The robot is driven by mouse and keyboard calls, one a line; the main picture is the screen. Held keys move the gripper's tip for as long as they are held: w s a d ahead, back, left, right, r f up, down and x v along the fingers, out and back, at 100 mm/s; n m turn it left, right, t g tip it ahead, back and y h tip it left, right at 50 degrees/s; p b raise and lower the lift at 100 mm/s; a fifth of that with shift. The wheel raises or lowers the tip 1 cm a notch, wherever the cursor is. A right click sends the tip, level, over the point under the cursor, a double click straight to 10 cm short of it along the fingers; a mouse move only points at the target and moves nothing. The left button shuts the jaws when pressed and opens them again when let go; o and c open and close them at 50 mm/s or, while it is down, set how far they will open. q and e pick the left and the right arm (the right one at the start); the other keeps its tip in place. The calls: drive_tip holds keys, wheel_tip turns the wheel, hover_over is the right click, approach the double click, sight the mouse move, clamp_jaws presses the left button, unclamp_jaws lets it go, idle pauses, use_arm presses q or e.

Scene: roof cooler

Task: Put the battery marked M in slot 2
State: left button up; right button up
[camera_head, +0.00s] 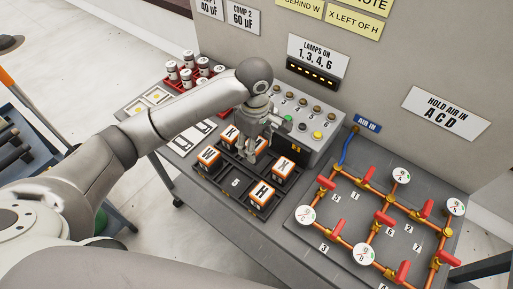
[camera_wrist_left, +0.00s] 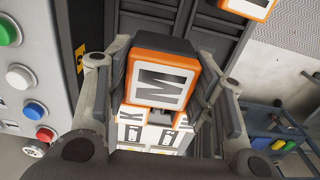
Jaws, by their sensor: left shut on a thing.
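My left gripper (camera_head: 258,146) is over the dark battery rack (camera_head: 236,184), at its back middle. In the left wrist view its fingers (camera_wrist_left: 160,100) are shut on the battery marked M (camera_wrist_left: 160,86), black with an orange frame and white face. In the head view that battery is mostly hidden by the gripper. I cannot tell whether it touches the rack. Batteries K (camera_head: 229,133), W (camera_head: 209,157), X (camera_head: 284,167) and H (camera_head: 262,194) stand in the rack. The compartment marked 5 is empty. I see no mark 2 on the rack. My right gripper is not in view.
A grey button panel (camera_head: 318,127) stands right behind the rack. Copper pipes with red valves and gauges (camera_head: 306,215) fill the board at right. A red crate of cans (camera_head: 190,76) is at the back left. Notes on the wall include "X LEFT OF H" (camera_head: 353,24).

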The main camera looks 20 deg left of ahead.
use_arm(q)
drive_tip(key=shift+w+a+f, duration=0.25)
drive_tip(key=shift+w+f, duration=0.75)
drive_tip(key=shift+f, duration=0.2)
drive_tip(key=shift+w+f, duration=0.2)
wheel_tip(320, 180, down, 3)
drive_tip(key=shift+w+r+p, duration=0.1)
drive_tip(key=shift+w+p, duration=0.05)
drive_tip(key=shift+p, duration=0.55)
drive_tip(key=shift+f, duration=0.3)
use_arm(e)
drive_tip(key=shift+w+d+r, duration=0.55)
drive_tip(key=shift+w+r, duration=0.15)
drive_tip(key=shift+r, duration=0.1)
use_arm(q)
drive_tip(key=shift+f, duration=0.15)
drive_tip(key=o, duration=1)
drive_tip(key=shift+c, duration=0.2)
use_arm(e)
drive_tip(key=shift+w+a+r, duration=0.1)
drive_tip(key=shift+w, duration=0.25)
